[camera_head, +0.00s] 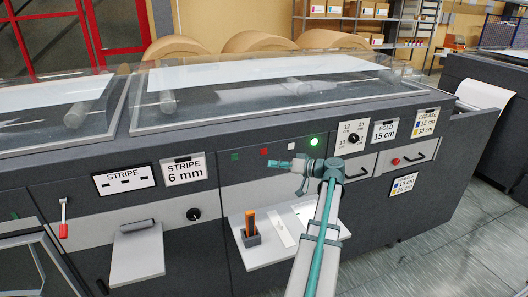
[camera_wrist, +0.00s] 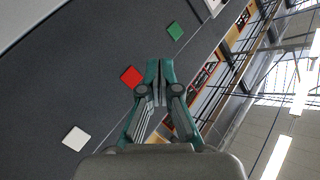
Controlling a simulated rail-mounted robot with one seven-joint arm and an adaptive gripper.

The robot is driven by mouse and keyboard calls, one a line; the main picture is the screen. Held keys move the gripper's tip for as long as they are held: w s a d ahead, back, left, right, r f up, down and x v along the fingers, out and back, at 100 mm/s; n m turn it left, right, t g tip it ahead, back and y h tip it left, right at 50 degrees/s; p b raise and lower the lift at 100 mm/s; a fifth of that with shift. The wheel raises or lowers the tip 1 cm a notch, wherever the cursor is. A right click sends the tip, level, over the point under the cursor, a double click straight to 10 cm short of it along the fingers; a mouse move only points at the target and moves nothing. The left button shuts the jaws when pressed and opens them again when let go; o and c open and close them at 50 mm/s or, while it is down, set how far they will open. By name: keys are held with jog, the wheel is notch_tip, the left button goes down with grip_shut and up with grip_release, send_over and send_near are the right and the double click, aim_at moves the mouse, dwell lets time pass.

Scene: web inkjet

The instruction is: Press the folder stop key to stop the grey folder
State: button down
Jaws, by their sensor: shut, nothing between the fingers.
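The dark grey machine (camera_head: 215,110) carries a row of small square keys on its front. They are green (camera_head: 235,156), red (camera_head: 264,151) and white (camera_head: 292,147), with a lit green lamp (camera_head: 314,141) to their right. No wording shows on the keys. My gripper (camera_head: 271,163) is shut and empty, its tips just below the red key in the head view. In the wrist view my gripper (camera_wrist: 160,64) has the red key (camera_wrist: 131,76) left of its tips, the green key (camera_wrist: 175,31) above and the white key (camera_wrist: 76,139) at lower left. Contact with a key cannot be told.
A pale shelf (camera_head: 262,247) with an orange-handled tool (camera_head: 250,224) juts out below the keys. A clear cover (camera_head: 250,87) tops the machine.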

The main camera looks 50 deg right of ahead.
aim_at(264, 151)
jog(key=shift+w+d, duration=0.5)
jog(key=shift+w, duration=0.35)
jog(key=shift+w+d, duration=0.55)
jog(key=shift+w, duration=0.25)
jog(key=shift+w+d, duration=0.5)
jog(key=shift+w, duration=0.35)
jog(key=shift+w+b, duration=0.1)
jog(key=shift+b, duration=0.35)
jog(key=shift+w+d+b, duration=0.2)
jog(key=shift+w+b, duration=0.05)
jog(key=shift+b, duration=0.05)
jog(key=shift+w+d+b, duration=0.25)
jog(key=shift+w+b, duration=0.05)
jog(key=shift+w, duration=0.05)
dwell(0.3)
jog(key=shift+s+a+b, duration=0.45)
jog(key=shift+s+a, duration=0.05)
jog(key=shift+s, duration=0.2)
